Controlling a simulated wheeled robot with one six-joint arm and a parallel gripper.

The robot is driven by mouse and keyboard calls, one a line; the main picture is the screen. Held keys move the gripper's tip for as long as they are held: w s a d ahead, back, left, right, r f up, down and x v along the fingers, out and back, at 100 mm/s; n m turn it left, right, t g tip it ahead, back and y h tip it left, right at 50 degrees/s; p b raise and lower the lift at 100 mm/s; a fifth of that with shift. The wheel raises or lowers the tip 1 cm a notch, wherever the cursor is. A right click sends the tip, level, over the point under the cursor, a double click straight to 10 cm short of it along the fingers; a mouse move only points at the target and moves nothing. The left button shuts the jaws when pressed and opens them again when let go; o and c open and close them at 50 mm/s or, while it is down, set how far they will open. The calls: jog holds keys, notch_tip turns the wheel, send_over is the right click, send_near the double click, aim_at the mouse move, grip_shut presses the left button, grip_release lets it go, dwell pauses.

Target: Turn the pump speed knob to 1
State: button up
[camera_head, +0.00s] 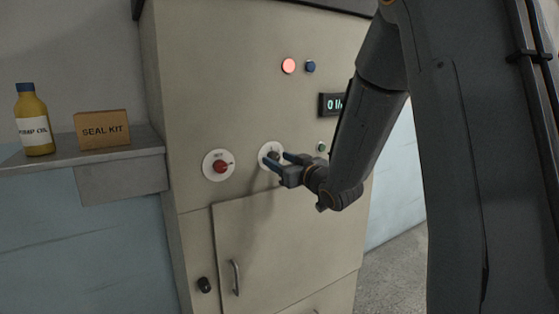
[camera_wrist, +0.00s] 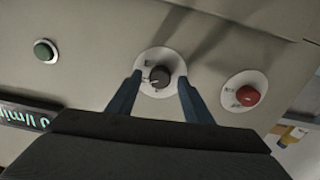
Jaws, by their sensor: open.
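The pump speed knob is a dark round knob (camera_wrist: 160,76) on a white dial plate (camera_wrist: 157,58). Its plate (camera_head: 266,148) also shows in the head view, partly hidden behind my fingers. My gripper (camera_head: 277,158) is in front of the cabinet at this knob. In the wrist view my open blue fingers (camera_wrist: 160,98) stand on either side of the knob, with a gap on both sides. A small light mark shows on the knob's left side. The dial's labels are too small to read.
A red knob (camera_head: 221,167) on a white plate is left of the dial. A door handle (camera_head: 236,277) is below. A bottle (camera_head: 33,122) and box (camera_head: 102,130) stand on a shelf.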

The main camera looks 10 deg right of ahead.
jog(key=shift+c, duration=0.3)
jog(key=c, duration=1)
jog(key=shift+f+n+b, duration=0.1)
jog(key=shift+n+b, duration=0.2)
jog(key=shift+b, duration=0.05)
jog(key=n+b, duration=0.2)
jog(key=b, duration=0.1)
jog(key=shift+f+n, duration=0.1)
jog(key=shift+n, duration=0.3)
jog(key=n+b, duration=0.2)
jog(key=shift+n+b, duration=0.35)
jog(key=shift+n, duration=0.05)
jog(key=n+b, duration=0.5)
jog(key=b, duration=0.1)
jog(key=shift+n, duration=0.4)
